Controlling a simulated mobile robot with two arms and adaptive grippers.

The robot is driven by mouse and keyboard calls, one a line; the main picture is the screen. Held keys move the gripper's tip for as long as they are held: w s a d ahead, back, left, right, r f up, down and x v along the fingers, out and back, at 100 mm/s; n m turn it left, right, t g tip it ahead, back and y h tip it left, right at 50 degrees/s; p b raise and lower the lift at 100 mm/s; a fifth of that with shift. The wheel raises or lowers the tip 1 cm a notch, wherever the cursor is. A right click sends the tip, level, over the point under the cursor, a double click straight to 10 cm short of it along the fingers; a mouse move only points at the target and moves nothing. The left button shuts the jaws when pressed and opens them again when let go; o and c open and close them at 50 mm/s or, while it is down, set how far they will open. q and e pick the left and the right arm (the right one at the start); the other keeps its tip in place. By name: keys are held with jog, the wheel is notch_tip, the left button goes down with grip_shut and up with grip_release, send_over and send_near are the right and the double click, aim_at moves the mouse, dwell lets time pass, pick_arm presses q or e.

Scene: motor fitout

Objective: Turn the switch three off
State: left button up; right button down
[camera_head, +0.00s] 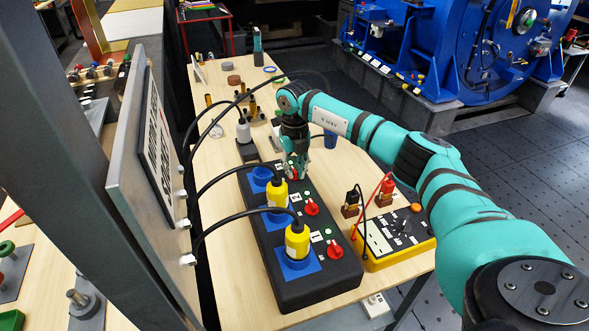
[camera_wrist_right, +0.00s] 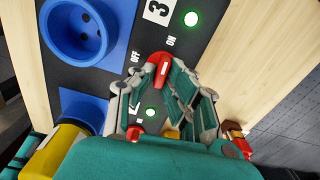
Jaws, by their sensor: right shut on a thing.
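The black switch box (camera_head: 318,287) lies on the wooden table with several blue sockets and red rotary switches. In the right wrist view, switch three (camera_wrist_right: 159,72) is a red knob beside the printed "3", with OFF and ON labels by it. A green light (camera_wrist_right: 191,18) near its ON label is lit. My right gripper (camera_head: 296,172) is at the far end of the box; in the wrist view its fingertips (camera_wrist_right: 160,62) are shut on the red knob. The blue socket (camera_wrist_right: 88,32) beside it is empty. My left gripper is not in view.
Yellow plugs (camera_head: 297,241) with black cables sit in the two nearer sockets, beside two other red switches (camera_head: 311,208). A yellow meter (camera_head: 400,243) with leads stands right of the box. A grey upright panel (camera_head: 125,185) stands at left.

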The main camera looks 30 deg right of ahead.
jog(key=n+b, duration=0.1)
jog(key=n, duration=0.2)
jog(key=shift+d+n, duration=0.1)
jog(key=shift+n, duration=0.3)
jog(key=n+b, duration=0.1)
jog(key=n, duration=0.3)
jog(key=shift+w+d, duration=0.1)
jog(key=shift+d, duration=0.05)
jog(key=n+b, duration=0.1)
jog(key=n, duration=0.4)
jog(key=shift+d, duration=0.1)
jog(key=shift+w+r+n+b, duration=0.15)
jog(key=shift+n+b, duration=0.3)
jog(key=shift+n, duration=1.75)
jog(key=c, duration=1.4)
grip_release()
notch_tip(320, 180, up, 12)
jog(key=shift+f, duration=0.1)
